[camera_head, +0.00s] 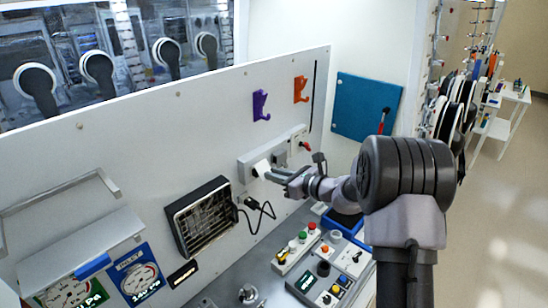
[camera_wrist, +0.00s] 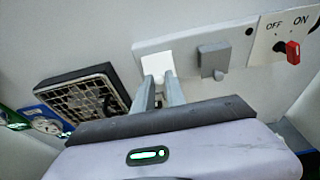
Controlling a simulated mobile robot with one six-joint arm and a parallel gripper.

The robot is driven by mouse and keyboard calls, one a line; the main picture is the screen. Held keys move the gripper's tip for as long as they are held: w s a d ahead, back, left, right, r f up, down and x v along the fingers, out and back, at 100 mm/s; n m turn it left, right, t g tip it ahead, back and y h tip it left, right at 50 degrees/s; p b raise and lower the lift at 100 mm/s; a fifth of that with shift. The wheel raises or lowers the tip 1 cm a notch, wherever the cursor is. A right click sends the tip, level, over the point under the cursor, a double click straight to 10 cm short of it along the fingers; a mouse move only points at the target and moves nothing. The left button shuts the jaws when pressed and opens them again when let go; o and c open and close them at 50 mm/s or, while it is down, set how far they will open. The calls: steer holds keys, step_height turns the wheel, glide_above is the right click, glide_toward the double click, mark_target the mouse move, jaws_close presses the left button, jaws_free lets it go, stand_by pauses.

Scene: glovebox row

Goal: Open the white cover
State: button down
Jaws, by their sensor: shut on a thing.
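The white cover (camera_head: 262,167) is a small flat flap on a light grey wall strip (camera_head: 245,163). In the wrist view the white cover (camera_wrist: 157,62) is at the strip's left end, just beyond my fingertips. My gripper (camera_head: 270,175) reaches it from the right in the head view. In the wrist view my gripper (camera_wrist: 159,80) is shut on the cover's lower edge, with both fingers close together. The fingers hide that edge and what lies behind it.
A grey cover (camera_wrist: 213,60) sits right beside the white one. A red OFF/ON switch (camera_wrist: 292,50) is further right. A black-framed grille (camera_head: 200,215) and a hanging black cable (camera_head: 262,213) are left and below. A control panel (camera_head: 325,278) lies under my arm.

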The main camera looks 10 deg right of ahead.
steer(key=r+g+h+p, duration=0.1)
steer(key=r+g+p, duration=0.1)
steer(key=p, duration=0.3)
steer(key=w+r+g+h+p, duration=0.1)
steer(key=r+g+h+p, duration=0.1)
steer(key=p, duration=0.3)
steer(key=a+r+g+h+p, duration=0.1)
steer(key=r+g+p, duration=0.1)
steer(key=p, duration=0.3)
steer(key=shift+w+a+h+p, duration=0.1)
steer(key=shift+w+h+p, duration=0.25)
steer(key=shift+h+p, duration=0.05)
steer(key=shift+w+a+r+g+h, duration=0.3)
steer(key=shift+g+h, duration=0.15)
steer(key=shift+g, duration=0.3)
steer(key=shift+w+a+r+g+h, duration=0.2)
steer(key=shift+g+h, duration=0.25)
steer(key=shift+g, duration=0.3)
steer(key=c, duration=1.4)
jaws_free()
steer(key=shift+w, duration=0.1)
